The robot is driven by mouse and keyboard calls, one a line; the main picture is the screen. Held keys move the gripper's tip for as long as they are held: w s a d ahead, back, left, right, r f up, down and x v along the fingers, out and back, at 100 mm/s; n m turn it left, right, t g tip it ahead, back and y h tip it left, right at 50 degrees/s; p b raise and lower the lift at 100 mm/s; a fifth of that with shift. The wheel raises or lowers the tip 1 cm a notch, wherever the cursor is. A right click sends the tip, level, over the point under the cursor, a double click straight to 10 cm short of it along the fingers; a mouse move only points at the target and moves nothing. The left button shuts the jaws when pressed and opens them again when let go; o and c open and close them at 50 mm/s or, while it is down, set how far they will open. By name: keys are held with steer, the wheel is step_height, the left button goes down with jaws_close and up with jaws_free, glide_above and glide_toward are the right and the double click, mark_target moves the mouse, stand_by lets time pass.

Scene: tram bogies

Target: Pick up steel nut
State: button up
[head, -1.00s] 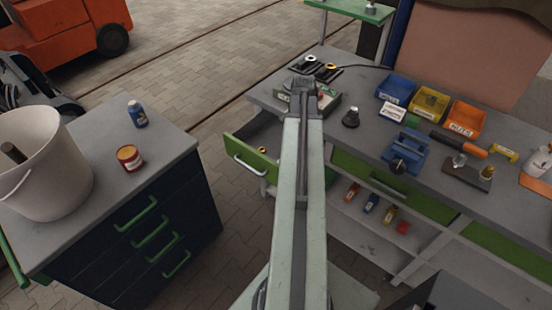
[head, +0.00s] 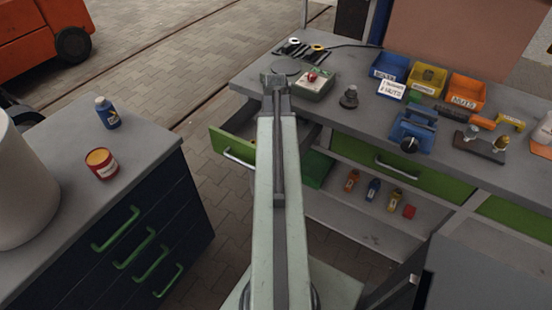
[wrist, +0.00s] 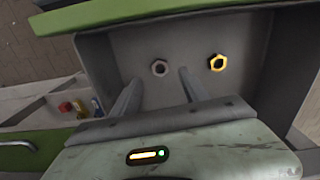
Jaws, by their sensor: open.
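The steel nut (wrist: 159,68) is a grey hex ring lying on the floor of an open drawer (wrist: 188,38) in the wrist view. My gripper (wrist: 160,76) is open and empty, its two fingers pointing into the drawer. The nut appears between and just beyond the fingertips; I cannot tell the height gap. A yellow brass nut (wrist: 217,62) lies to its right, outside the right finger. In the head view my gripper (head: 275,83) shows at the end of my arm, and the green-fronted drawer (head: 232,147) is partly covered by the arm. Neither nut shows there.
The workbench (head: 340,112) holds a green box (head: 314,86), a dark knobbed object (head: 349,97), labelled bins (head: 466,93) and a blue tool (head: 412,132). A dark cabinet (head: 130,240) with a red can (head: 102,164) stands left.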

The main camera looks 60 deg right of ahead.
step_height(320, 180, down, 6)
steer(key=b, duration=0.5)
steer(key=shift+f, duration=0.25)
steer(key=shift+r, duration=0.2)
jaws_close()
